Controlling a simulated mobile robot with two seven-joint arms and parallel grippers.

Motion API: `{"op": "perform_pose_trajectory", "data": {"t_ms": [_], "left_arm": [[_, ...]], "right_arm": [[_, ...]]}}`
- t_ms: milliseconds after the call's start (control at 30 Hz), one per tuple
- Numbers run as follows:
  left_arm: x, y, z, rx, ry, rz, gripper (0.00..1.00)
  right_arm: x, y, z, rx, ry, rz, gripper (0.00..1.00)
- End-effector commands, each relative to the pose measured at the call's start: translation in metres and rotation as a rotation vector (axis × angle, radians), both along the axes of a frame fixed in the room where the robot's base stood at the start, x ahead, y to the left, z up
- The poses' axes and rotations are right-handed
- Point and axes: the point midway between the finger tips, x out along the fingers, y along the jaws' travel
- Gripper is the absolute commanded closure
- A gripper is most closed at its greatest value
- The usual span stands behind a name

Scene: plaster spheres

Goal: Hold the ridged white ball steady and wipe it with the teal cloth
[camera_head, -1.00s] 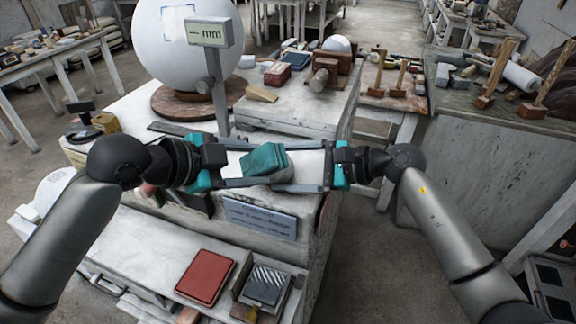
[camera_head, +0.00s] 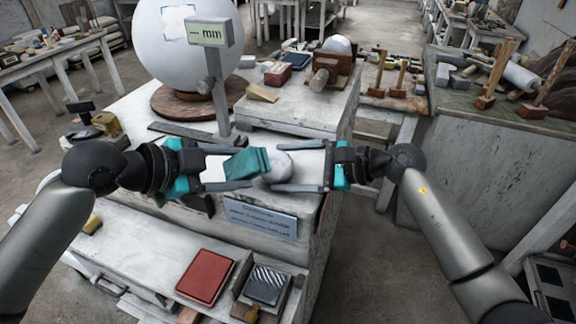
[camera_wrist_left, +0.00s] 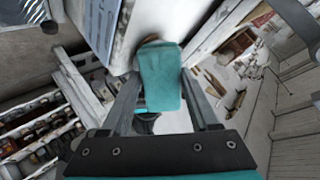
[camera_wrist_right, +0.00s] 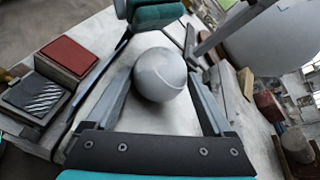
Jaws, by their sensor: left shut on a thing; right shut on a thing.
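The white ball (camera_head: 283,166) sits between the fingers of my right gripper (camera_head: 276,168), which is shut on it. In the right wrist view the ball (camera_wrist_right: 160,75) shows a thin curved ridge across it. My left gripper (camera_head: 246,167) is shut on the teal cloth (camera_head: 246,163), a folded pad, just left of the ball. In the left wrist view the cloth (camera_wrist_left: 159,78) fills the space between the fingers and hides most of what is beyond. The right wrist view shows a small gap between the cloth (camera_wrist_right: 157,17) and the ball.
A large white sphere (camera_head: 187,42) on a round wooden base stands behind left. A post with a "mm" display (camera_head: 209,32) rises near my left gripper. A red pad (camera_head: 205,276) and a dark striped block (camera_head: 267,284) lie on the lower shelf in front.

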Motion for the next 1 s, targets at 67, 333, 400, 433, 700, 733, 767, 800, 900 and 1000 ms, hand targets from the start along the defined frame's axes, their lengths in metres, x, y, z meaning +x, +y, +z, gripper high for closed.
{"op": "perform_pose_trajectory", "data": {"t_ms": [67,333,400,433,700,733,767,800,900,1000], "left_arm": [[-0.0034,0.0058,0.0033,0.002,-0.001,0.002,0.94],[-0.0099,0.0121,0.0091,0.001,0.0,0.0,0.94],[-0.0098,0.0119,0.0091,0.001,0.0,0.0,0.94],[-0.0098,0.0119,0.0091,0.001,0.0,0.0,0.94],[-0.0096,0.0118,0.009,0.001,0.0,0.0,0.94],[-0.0096,0.0118,0.009,0.001,0.0,0.0,0.94],[-0.0096,0.0118,0.009,0.001,0.0,0.0,0.94],[-0.0096,0.0118,0.009,0.001,0.0,0.0,0.94],[-0.0097,0.0117,0.0091,0.001,0.0,0.0,0.94],[-0.0097,0.0117,0.0091,0.001,0.0,0.0,0.94]], "right_arm": [[-0.0003,-0.0002,-0.0011,-0.002,0.002,0.0,0.83],[-0.0003,-0.0002,-0.0011,-0.002,0.002,0.0,0.83],[-0.0003,-0.0002,-0.0011,-0.002,0.002,0.0,0.83],[-0.0003,-0.0002,-0.0011,-0.002,0.002,0.0,0.13],[0.0,-0.0003,-0.0006,-0.001,0.001,0.0,0.0],[0.0,-0.0003,-0.0006,-0.001,0.001,0.0,0.0],[0.0,-0.0003,-0.0005,-0.001,0.0,-0.001,0.0],[0.0,-0.0003,-0.0005,-0.001,0.0,-0.001,0.0],[0.0001,-0.0003,-0.0003,-0.001,0.0,-0.001,0.0],[0.0001,-0.0003,-0.0001,-0.001,0.0,-0.001,0.0]]}}
